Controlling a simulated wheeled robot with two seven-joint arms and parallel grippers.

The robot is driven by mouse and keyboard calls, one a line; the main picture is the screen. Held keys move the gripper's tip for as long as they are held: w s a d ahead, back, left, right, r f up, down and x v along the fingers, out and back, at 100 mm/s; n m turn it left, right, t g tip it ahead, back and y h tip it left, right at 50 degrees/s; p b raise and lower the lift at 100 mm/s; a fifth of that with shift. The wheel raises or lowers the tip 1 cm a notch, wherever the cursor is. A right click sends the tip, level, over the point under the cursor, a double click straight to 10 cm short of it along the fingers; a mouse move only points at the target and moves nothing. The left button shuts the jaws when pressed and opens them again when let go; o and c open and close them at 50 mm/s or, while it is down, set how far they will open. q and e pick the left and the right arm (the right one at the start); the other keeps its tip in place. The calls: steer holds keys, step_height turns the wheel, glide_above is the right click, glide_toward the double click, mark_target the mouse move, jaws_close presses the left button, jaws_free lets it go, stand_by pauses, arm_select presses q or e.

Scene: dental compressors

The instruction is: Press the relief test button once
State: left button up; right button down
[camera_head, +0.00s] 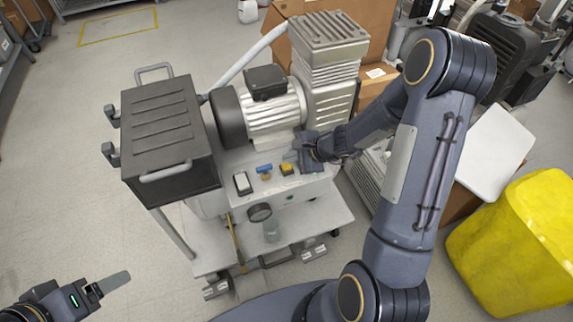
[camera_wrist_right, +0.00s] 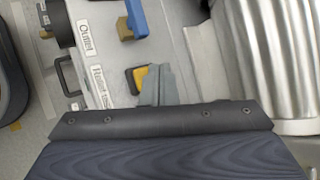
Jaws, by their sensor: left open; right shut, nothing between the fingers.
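The dental compressor (camera_head: 265,115) stands on a wheeled cart. The relief test button is a yellow button in a dark surround (camera_head: 287,169) on the top panel. In the right wrist view the yellow button (camera_wrist_right: 139,77) lies beside a label reading "Relief", its lower line hard to read. My right gripper (camera_head: 291,157) is shut and empty, its grey fingertips (camera_wrist_right: 157,84) right beside the button and covering part of it in the wrist view. I cannot tell if they touch it. My left gripper (camera_head: 116,282) is open, low at the left, over the floor.
A blue-handled valve (camera_head: 264,170) and a white rocker switch (camera_head: 242,183) sit left of the button. The ribbed motor (camera_head: 270,115) rises close behind. A gauge (camera_head: 259,212) is on the front. A yellow bin (camera_head: 520,245) stands at right; floor at left is clear.

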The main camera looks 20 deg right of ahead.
mark_target(291, 167)
steer(key=shift+f, duration=0.1)
stand_by(0.5)
steer(key=shift+f+b, duration=0.35)
steer(key=shift+b, duration=0.3)
steer(key=shift+f+b, duration=0.55)
steer(key=shift+b, duration=0.1)
stand_by(0.4)
stand_by(0.4)
steer(key=shift+r+p, duration=0.7)
steer(key=shift+r, duration=0.3)
step_height(291, 167, up, 5)
steer(key=p, duration=0.4)
